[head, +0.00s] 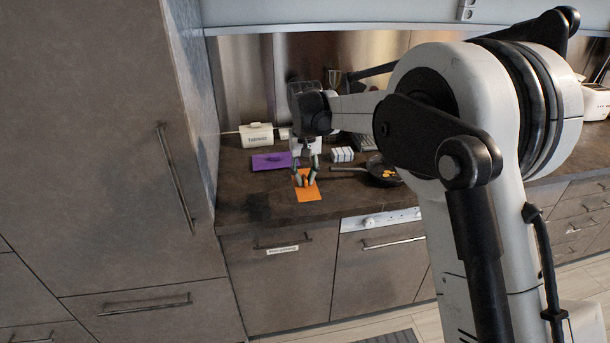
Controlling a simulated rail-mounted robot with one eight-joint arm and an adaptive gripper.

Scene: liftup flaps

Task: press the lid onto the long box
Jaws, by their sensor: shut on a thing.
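My gripper (305,181) points down over the orange sheet or board (309,195) near the counter's front edge. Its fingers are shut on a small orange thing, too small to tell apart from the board. A white long box (257,137) with dark lettering stands at the back left of the counter, behind the flat purple board (271,162). I cannot make out a separate lid, or whether the box is covered. My gripper is to the right of and in front of the white box, apart from it.
A dark pan (383,176) with yellow-orange pieces sits to the right, its handle towards my gripper. A small white striped block (342,154) stands behind. A tall cabinet (100,140) borders the counter (250,200) on the left. My arm hides the counter's right part.

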